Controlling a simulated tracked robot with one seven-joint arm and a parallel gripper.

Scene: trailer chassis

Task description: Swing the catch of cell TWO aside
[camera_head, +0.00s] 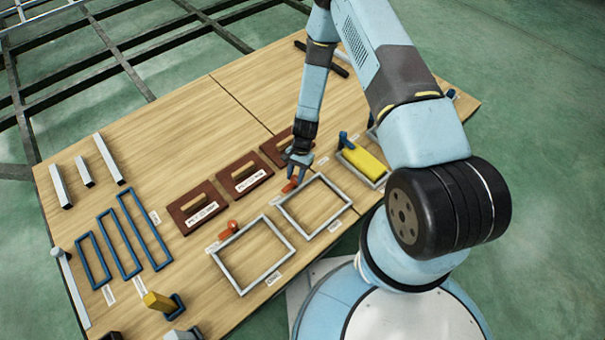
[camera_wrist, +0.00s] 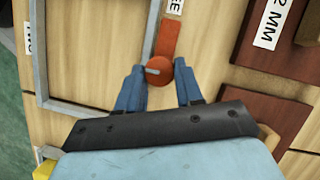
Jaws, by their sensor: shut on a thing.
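The catch of cell TWO is an orange strip (camera_wrist: 168,38) with a round orange end (camera_wrist: 187,74). It lies outside the grey frame of cell TWO (camera_wrist: 42,60), along its side, and points to a white label reading "...EE" (camera_wrist: 176,5). In the head view the catch (camera_head: 289,187) shows at the frame's upper left edge. My gripper (camera_wrist: 160,76) has its blue fingers at the round end and is shut on the catch. A short grey pin shows between the fingers. In the head view my gripper (camera_head: 297,163) points down there, and the exact contact is too small to tell.
Another grey frame (camera_head: 279,228) with its orange catch (camera_head: 231,231) lies to the left. A frame with a yellow block (camera_head: 366,163) lies to the right. Brown plates with handles (camera_head: 244,180) stand close behind my gripper. Blue frames (camera_head: 123,244) lie left.

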